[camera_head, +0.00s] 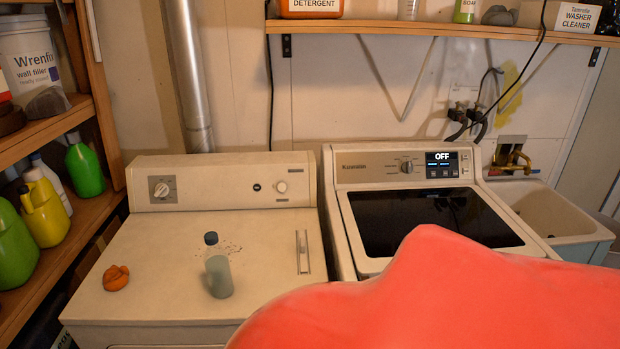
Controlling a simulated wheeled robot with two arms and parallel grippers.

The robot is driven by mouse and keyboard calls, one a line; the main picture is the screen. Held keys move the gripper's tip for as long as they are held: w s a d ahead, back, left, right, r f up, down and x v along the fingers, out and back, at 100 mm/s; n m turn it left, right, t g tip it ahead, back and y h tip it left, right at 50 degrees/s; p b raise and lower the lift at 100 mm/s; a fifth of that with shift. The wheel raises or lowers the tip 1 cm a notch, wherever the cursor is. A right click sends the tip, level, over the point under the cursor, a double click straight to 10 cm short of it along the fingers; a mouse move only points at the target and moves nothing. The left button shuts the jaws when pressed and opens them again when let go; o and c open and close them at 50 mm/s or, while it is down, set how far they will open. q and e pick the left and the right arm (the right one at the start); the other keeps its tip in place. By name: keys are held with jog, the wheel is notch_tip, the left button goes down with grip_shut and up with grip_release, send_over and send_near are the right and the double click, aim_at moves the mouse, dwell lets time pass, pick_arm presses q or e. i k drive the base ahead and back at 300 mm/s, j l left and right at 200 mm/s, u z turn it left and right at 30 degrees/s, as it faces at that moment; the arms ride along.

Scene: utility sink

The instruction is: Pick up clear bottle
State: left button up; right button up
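The clear bottle (218,270) stands upright on the top of the left white machine (150,290). It has a dark cap (211,239) and looks pale and translucent, with a greenish lower part. No gripper is near it or touching it in this view. Neither my left nor my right gripper shows.
A small orange lump (116,278) lies left of the bottle. A large blurred red shape (440,300) fills the lower right, very close to the camera. The right machine (335,200) has a dark lid; a sink (560,215) stands beyond. A shelf with jugs (84,168) borders the left.

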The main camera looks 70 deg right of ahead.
aim_at(217, 265)
jog(key=z, duration=1.65)
jog(key=l+u, duration=0.1)
jog(key=l, duration=0.15)
jog(key=k+l+u, duration=0.15)
jog(key=l, duration=0.15)
